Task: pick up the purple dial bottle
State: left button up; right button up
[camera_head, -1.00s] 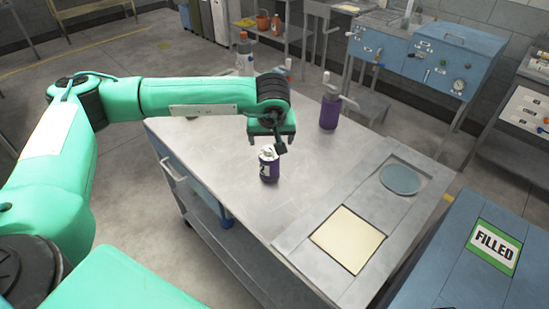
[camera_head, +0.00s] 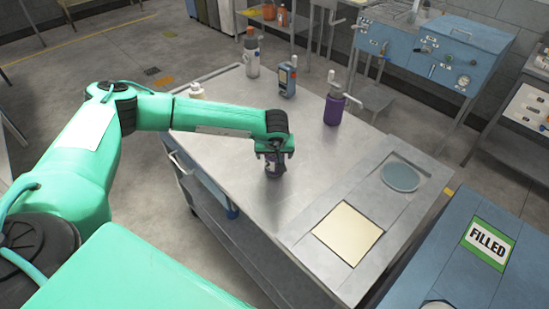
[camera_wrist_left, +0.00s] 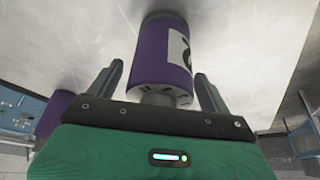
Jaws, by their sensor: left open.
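A purple bottle (camera_head: 273,170) stands on the metal table below my left gripper (camera_head: 273,154), which covers its top. In the left wrist view this bottle (camera_wrist_left: 158,55) shows a grey cap and a white label with a dark curved mark. The fingers of my left gripper (camera_wrist_left: 158,82) are open, one on each side of the bottle, with gaps visible. A second purple bottle (camera_head: 333,108) with a pale pump-like top stands farther back on the table. The right gripper is not in view.
The metal table (camera_head: 300,200) holds a beige square pad (camera_head: 347,233) and a blue-grey disc (camera_head: 401,177). A blue-and-grey device (camera_head: 287,80) and a grey bottle with an orange cap (camera_head: 251,55) stand at the back. A FILLED sign (camera_head: 489,243) lies right.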

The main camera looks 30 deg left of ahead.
pick_arm(q)
jog(key=c, duration=1.2)
jog(key=shift+c, duration=0.2)
